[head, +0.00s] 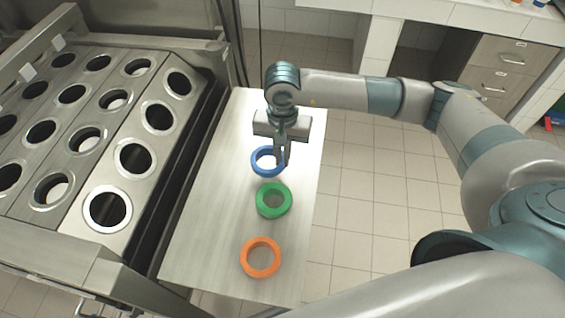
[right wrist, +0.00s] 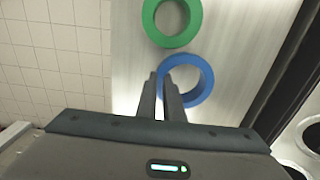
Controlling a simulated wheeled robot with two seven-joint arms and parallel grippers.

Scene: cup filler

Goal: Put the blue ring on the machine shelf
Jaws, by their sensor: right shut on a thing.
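The blue ring (head: 258,168) lies on the light metal side shelf (head: 212,200), at the far end of a row of rings. My right gripper (head: 281,160) is over its right side and is shut on the ring's wall. In the right wrist view the blue ring (right wrist: 206,90) shows beyond the fingertips (right wrist: 166,82), which meet its left side. The machine (head: 130,185), with rows of round holes, stands left of the shelf. My left gripper is not in view.
A green ring (head: 274,201) lies just nearer than the blue one, and an orange ring (head: 260,257) lies nearer still. A dark gap (head: 180,170) runs between the machine and the shelf. Drawers (head: 505,65) stand at the back right. The tiled floor is clear.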

